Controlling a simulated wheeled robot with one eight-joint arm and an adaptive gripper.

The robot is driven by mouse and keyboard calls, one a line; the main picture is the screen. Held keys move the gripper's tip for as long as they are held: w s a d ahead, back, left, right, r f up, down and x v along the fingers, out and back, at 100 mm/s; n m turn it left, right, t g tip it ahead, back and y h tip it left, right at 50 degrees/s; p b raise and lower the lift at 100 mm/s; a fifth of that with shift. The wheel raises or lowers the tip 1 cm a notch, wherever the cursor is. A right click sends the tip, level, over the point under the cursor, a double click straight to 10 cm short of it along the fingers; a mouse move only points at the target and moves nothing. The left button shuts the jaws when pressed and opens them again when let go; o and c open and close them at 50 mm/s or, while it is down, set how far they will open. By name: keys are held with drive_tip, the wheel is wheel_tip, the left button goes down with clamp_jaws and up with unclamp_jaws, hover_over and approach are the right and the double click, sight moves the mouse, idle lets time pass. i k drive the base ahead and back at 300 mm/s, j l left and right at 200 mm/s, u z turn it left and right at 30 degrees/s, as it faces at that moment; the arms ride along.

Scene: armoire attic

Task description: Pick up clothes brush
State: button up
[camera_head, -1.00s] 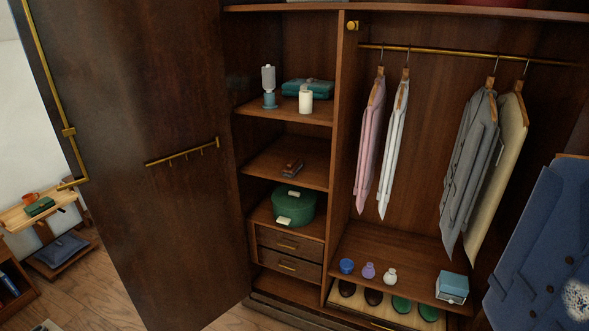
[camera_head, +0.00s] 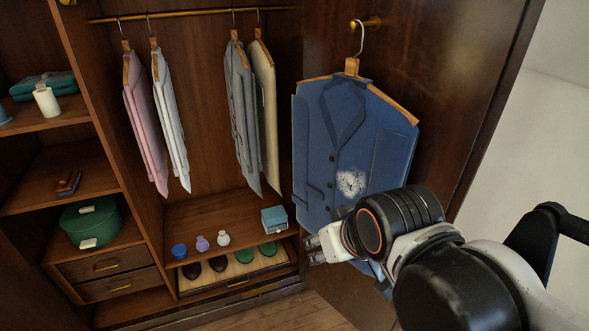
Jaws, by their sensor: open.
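A small dark brown object with a reddish-brown part (camera_head: 68,182) lies on the middle shelf at the left of the armoire. It may be the clothes brush, but it is too small to tell for sure. My gripper (camera_head: 314,249) is at the lower right, in front of the blue jacket (camera_head: 340,140) and far to the right of that shelf. Its fingertips are small in view and partly hidden by my own wrist. It is open, and I see nothing held in it.
The jacket, with a whitish patch, hangs on the right door (camera_head: 440,70). Shirts (camera_head: 168,110) and grey clothes (camera_head: 238,110) hang from the rail. A green round box (camera_head: 92,215), small bottles, a blue box (camera_head: 274,218) and a shoe drawer (camera_head: 240,270) stand lower.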

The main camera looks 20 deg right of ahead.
sight(68, 183)
drive_tip(key=i+j+u, duration=0.15)
drive_tip(key=j, duration=0.5)
drive_tip(key=i+j+u, duration=0.15)
drive_tip(key=i+j, duration=0.25)
drive_tip(key=j, duration=0.2)
drive_tip(key=i+j+u, duration=0.15)
drive_tip(key=i+j, duration=0.15)
drive_tip(key=j, duration=0.3)
drive_tip(key=i+j+u, duration=0.1)
drive_tip(key=i+j, duration=0.25)
drive_tip(key=j, duration=0.15)
drive_tip(key=i+j+u, duration=0.15)
drive_tip(key=i+j, duration=0.2)
drive_tip(key=j, duration=0.2)
drive_tip(key=z, duration=0.1)
drive_tip(key=i+j, duration=0.05)
